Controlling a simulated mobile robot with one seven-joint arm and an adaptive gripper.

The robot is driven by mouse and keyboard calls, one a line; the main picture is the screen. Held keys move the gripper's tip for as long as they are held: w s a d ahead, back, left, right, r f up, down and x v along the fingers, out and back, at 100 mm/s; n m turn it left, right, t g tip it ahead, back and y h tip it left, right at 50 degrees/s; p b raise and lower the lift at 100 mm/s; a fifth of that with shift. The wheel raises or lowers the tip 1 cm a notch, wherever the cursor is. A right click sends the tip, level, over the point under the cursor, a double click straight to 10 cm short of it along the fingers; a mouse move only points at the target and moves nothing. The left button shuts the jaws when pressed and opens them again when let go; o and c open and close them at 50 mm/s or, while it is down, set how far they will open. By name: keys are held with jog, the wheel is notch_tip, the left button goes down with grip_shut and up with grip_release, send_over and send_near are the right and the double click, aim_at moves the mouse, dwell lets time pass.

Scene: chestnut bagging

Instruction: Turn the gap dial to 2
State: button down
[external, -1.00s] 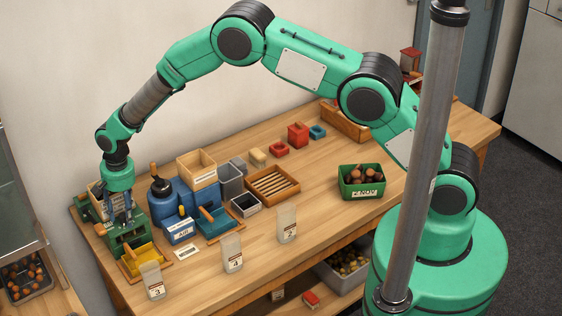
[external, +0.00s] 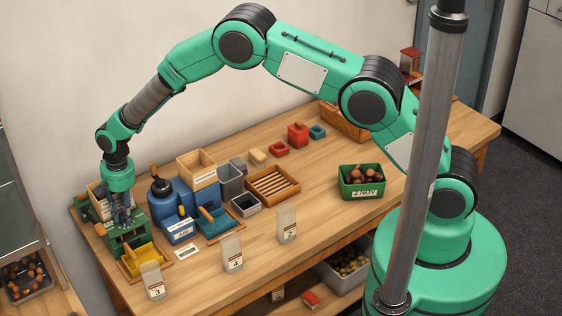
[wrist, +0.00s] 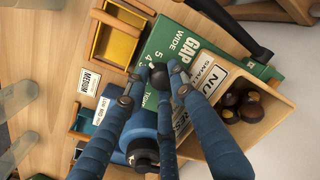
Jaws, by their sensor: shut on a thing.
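The green machine (external: 131,240) stands at the left end of the bench, with its yellow tray (external: 141,259) in front. In the wrist view its green top plate (wrist: 190,42) reads "GAP" and "WIDE", with a column of numbers partly covered. The dark round knob of the gap dial (wrist: 158,75) sits at the fingertips. My gripper (external: 122,217) points down over the machine; in the wrist view its blue fingers (wrist: 156,90) are shut around the knob. The dial's pointer and the number it marks are hidden or too small to tell.
The blue machine (external: 184,205) stands close on the right of the green one. A wooden box with chestnuts (wrist: 243,104) adjoins the green plate. Clear bags (external: 232,253) stand along the front edge. The bench's middle has free room.

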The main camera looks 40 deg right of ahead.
jog(key=shift+n+b, duration=1)
jog(key=shift+n, duration=0.6)
jog(key=c, duration=1.5)
grip_release()
jog(key=shift+o, duration=0.2)
jog(key=shift+w+r+m+p, duration=0.1)
jog(key=shift+m+p, duration=0.25)
jog(key=shift+m, duration=0.05)
